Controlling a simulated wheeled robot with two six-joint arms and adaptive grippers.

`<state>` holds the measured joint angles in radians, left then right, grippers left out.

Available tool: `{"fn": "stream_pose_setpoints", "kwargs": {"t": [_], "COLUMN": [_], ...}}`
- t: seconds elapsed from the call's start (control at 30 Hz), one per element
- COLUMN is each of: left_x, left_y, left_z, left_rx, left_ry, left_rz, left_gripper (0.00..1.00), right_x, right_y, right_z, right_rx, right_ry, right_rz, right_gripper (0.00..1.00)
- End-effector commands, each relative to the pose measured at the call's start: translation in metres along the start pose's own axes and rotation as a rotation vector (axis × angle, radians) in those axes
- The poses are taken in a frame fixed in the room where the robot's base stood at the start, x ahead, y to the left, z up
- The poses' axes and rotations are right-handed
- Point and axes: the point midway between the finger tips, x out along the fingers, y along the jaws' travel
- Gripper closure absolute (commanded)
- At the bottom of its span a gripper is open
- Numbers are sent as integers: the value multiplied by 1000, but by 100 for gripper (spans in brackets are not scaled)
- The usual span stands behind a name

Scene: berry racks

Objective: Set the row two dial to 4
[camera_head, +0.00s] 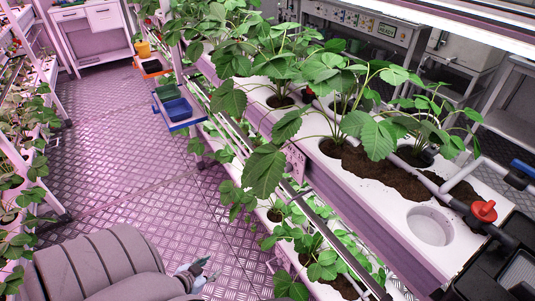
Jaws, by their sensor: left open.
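A grey control panel (350,22) with a row of small knobs and a lit display (387,29) stands at the top, behind the plants. The knobs are too small to read, and I cannot tell which is the row two dial or where it points. My left gripper (208,270) is low in the picture, at the end of my thick grey arm. It is open and empty over the floor, far from the panel. My right gripper is not in view.
A white rack (385,215) with leafy plants, soil and an empty round hole (430,227) runs diagonally between my left gripper and the panel. A red valve (483,211) and a blue valve (523,168) sit at right. The aisle floor (110,130) is clear.

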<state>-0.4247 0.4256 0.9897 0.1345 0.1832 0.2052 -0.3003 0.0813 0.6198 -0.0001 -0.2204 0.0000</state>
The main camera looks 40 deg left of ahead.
Motion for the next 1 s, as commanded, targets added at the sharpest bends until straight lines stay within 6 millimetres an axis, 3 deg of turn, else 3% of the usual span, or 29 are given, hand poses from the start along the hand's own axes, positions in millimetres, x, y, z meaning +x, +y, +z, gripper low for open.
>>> {"fn": "stream_pose_setpoints", "kwargs": {"t": [0.03,0.1,0.2,0.27,0.33,0.43,0.57,0.8,1.0], "left_x": [-12,-39,-86,-108,-121,-117,-96,-45,-39], "left_y": [-27,-41,-33,-25,-18,-11,1,28,34], "left_z": [-68,-159,-252,-284,-303,-315,-334,-383,-402], "left_rx": [13,12,3,-5,-12,-15,-15,-10,-13], "left_ry": [171,410,654,739,790,809,811,813,805], "left_rz": [27,116,282,363,418,436,434,426,429], "left_gripper": [57,57,57,57,57,57,57,57,57], "right_x": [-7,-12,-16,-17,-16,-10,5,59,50], "right_y": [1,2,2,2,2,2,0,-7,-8], "right_z": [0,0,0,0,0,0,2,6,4], "right_rx": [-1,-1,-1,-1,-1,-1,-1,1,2], "right_ry": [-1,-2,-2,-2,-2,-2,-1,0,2], "right_rz": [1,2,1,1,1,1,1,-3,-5], "right_gripper": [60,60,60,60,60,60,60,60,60]}}
